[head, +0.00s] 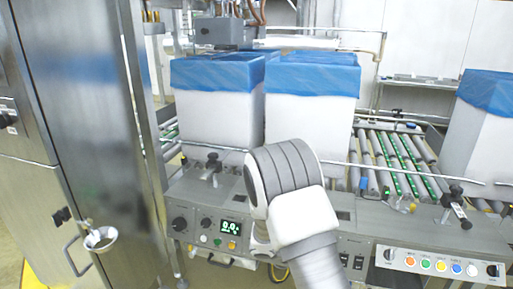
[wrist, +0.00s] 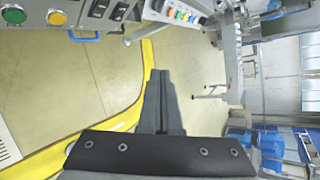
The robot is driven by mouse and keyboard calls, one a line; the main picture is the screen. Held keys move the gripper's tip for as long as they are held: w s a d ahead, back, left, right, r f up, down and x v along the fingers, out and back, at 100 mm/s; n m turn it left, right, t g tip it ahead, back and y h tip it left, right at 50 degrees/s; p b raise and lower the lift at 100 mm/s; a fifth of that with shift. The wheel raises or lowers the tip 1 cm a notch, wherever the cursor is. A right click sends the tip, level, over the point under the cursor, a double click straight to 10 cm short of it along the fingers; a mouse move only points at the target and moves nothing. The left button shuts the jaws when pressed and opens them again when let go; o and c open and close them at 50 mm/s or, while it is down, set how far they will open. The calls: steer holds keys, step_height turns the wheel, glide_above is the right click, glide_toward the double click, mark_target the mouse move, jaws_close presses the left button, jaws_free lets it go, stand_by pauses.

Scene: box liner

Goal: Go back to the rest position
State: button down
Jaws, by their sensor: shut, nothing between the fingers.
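My gripper (wrist: 160,78) shows in the wrist view with its two dark fingers together and nothing between them. It points over open floor, below the machine's control panel. In the head view my white and grey arm rises in front of the panel, and the gripper itself is hidden there.
A control panel (head: 345,238) with knobs and coloured buttons runs across the front. Behind it, white boxes with blue liners (head: 312,110) stand on a roller conveyor (head: 395,155). A steel cabinet (head: 85,90) stands at left. Bare floor (wrist: 200,75) shows in the wrist view.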

steer(key=s+a+r+m+t+y, duration=0.15)
steer(key=s+r+m+y, duration=0.25)
steer(key=s+r+m, duration=0.5)
steer(key=s+a+r+m+t+y, duration=0.1)
steer(key=s+a+r+m+y, duration=0.25)
steer(key=s+r+m, duration=0.6)
steer(key=s+a+r+m+t+y, duration=0.15)
steer(key=s+r+m+y, duration=0.45)
steer(key=m, duration=0.6)
step_height(320, 180, up, 19)
steer(key=h+p, duration=0.1)
steer(key=p, duration=1.7)
steer(key=shift+w+a+r+m+h, duration=0.15)
steer(key=shift+w+a+m+h, duration=0.1)
steer(key=shift+w+m+h, duration=0.1)
steer(key=shift+a, duration=0.1)
